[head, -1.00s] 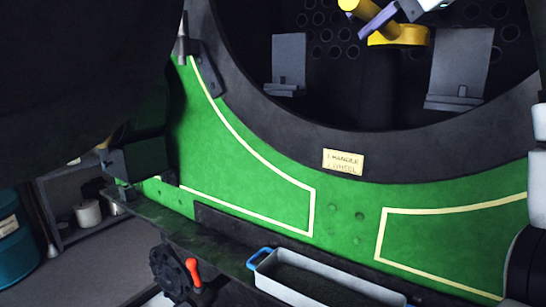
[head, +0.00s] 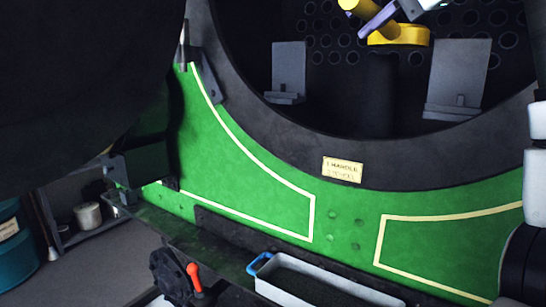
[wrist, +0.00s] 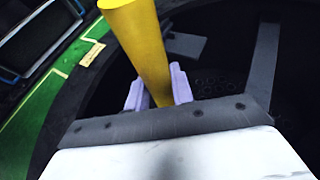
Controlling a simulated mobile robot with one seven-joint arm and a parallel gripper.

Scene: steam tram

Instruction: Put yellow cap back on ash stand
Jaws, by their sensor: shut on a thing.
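The yellow cap (head: 400,36) is at the top of the head view, in front of the dark round opening. It has a thick flat part and a round yellow handle. My gripper (head: 378,19) has pale purple fingers and is shut on that handle. In the wrist view the yellow handle (wrist: 143,45) stands between the purple fingers and hides part of the scene. A dark upright post (head: 372,92) shows faintly below the cap inside the opening; it may be the ash stand. I cannot tell whether cap and post touch.
Two grey plates (head: 289,72) (head: 459,78) flank the post inside the opening. A dark ring and a green front panel (head: 255,190) surround it below. A white tray with a blue handle (head: 320,284) sits on the ledge. A red-knobbed lever (head: 194,275) is at its left.

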